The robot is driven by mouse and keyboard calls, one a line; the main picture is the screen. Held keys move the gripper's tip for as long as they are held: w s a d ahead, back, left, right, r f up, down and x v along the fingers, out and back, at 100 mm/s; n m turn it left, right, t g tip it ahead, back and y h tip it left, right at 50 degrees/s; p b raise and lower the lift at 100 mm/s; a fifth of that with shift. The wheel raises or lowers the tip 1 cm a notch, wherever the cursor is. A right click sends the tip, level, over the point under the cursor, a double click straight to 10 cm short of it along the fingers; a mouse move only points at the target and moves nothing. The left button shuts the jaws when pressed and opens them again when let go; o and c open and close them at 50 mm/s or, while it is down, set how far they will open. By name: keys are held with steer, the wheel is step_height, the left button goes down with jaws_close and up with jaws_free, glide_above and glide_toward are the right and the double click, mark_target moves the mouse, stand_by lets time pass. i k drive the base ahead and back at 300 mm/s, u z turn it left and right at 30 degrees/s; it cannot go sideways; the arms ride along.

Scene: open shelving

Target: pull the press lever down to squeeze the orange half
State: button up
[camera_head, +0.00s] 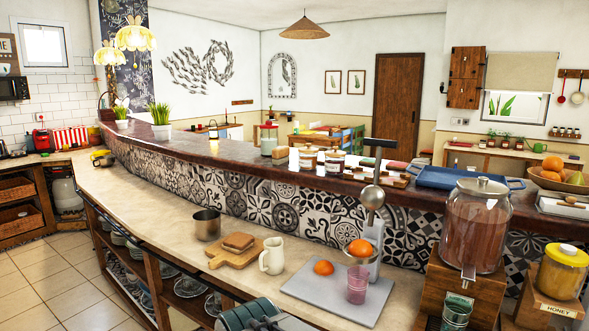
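The juicer press stands on a grey board (310,290) on the lower counter. Its upright post (376,240) is pale metal, and a dark lever (380,143) extends at the top, raised. The rounded metal press head (372,197) hangs above an orange half (359,247) and apart from it. The orange half sits in the press cup. A pink glass (357,287) stands below the cup. A dark grey-green mechanical part (248,316) at the bottom edge looks like my arm end. It is cut off by the frame, and no fingertips can be made out.
Another orange piece (323,267) lies on the board. A white jug (272,256), a bread board (228,257) and a metal pot (207,224) stand left. A large glass dispenser (476,226) stands close on the right. The raised bar (215,160) runs behind.

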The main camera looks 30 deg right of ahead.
mark_target(373, 198)
steer(key=z, duration=1)
steer(key=i, duration=0.95)
steer(key=z, duration=0.8)
